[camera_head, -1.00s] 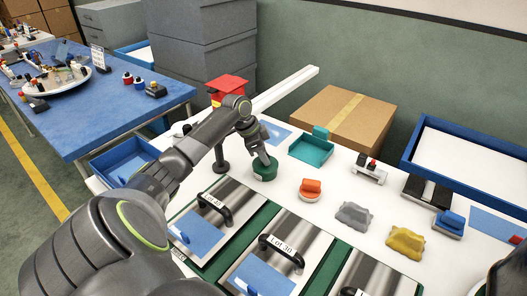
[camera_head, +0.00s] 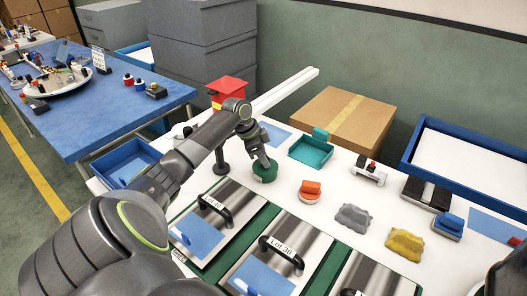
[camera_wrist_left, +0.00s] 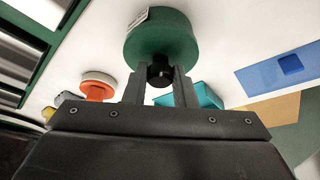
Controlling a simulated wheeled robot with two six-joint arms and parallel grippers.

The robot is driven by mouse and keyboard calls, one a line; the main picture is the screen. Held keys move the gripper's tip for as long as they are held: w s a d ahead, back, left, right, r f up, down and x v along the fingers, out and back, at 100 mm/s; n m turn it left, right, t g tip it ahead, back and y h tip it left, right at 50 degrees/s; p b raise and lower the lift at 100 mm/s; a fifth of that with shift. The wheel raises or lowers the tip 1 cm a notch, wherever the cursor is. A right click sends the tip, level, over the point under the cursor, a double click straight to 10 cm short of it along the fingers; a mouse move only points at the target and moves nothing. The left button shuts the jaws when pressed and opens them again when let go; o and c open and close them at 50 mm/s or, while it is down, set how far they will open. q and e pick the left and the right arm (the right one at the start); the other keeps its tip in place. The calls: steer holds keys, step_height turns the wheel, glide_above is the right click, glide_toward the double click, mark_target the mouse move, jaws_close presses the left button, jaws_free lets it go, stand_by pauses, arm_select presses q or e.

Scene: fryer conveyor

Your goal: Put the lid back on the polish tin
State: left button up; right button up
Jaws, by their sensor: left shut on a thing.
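The green polish tin (camera_head: 264,174) stands on the white table in the middle of the head view. In the left wrist view the round green body (camera_wrist_left: 162,38) carries a pale label on its side. My left gripper (camera_head: 265,160) is right over the tin, pointing down. In the wrist view its fingers (camera_wrist_left: 160,80) are shut on a black knob (camera_wrist_left: 160,71) at the tin's top face. The lid's rim and any gap beneath it cannot be made out. My right gripper is not in view.
An orange-handled round object (camera_head: 310,191) stands right of the tin, with grey (camera_head: 353,216) and yellow (camera_head: 404,244) lumps beyond. A teal tray (camera_head: 311,151) lies behind. Metal plates with black handles (camera_head: 214,208) fill the front.

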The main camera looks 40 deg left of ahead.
arm_select(q)
steer(key=shift+p, duration=0.4)
stand_by(0.6)
steer(key=o, duration=1.5)
steer(key=shift+r+p, duration=3.5)
steer(key=shift+p, duration=0.3)
jaws_close()
